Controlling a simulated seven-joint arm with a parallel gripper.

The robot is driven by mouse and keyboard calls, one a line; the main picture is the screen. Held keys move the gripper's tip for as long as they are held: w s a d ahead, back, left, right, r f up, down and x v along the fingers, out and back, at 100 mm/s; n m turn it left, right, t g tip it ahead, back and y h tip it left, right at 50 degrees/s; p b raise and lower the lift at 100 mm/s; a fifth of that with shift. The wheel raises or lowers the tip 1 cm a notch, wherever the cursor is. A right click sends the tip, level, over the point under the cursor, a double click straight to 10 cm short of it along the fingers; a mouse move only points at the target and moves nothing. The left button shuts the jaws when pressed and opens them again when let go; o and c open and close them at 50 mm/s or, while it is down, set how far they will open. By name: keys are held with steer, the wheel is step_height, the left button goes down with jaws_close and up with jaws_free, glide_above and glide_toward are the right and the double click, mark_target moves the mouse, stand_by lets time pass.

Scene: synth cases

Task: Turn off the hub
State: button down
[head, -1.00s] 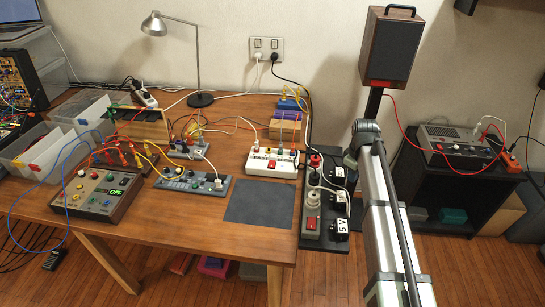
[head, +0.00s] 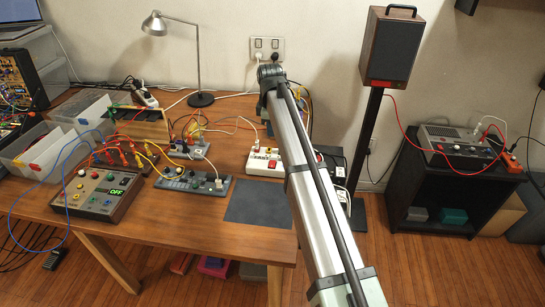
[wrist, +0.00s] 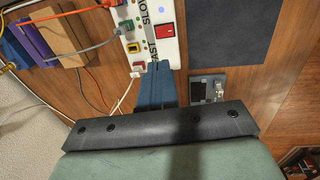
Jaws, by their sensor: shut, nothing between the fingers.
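The white box with a red rocker switch, which I take to be the hub (head: 256,171), sits at the right part of the wooden table, partly behind my arm. In the wrist view the hub (wrist: 134,47) shows SLOW and FAST labels, several plugged cables and the red switch (wrist: 165,31). I cannot tell the switch's on or off position. My gripper (wrist: 157,66) is shut and empty, its blue fingers pointing at the hub's near end by the FAST label, with the red switch beyond the tips. My arm hides the gripper in the head view.
A dark mat (head: 258,206) lies beside the hub. A grey panel with knobs (head: 193,180) and a control box reading OFF (head: 98,194) stand to the left. Loose cables cross the table behind the hub.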

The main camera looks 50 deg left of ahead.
mark_target(273, 161)
stand_by(0.3)
steer(key=f, duration=0.9)
steer(key=w+a+f, duration=0.1)
steer(key=f, duration=0.4)
steer(key=shift+w+a, duration=0.1)
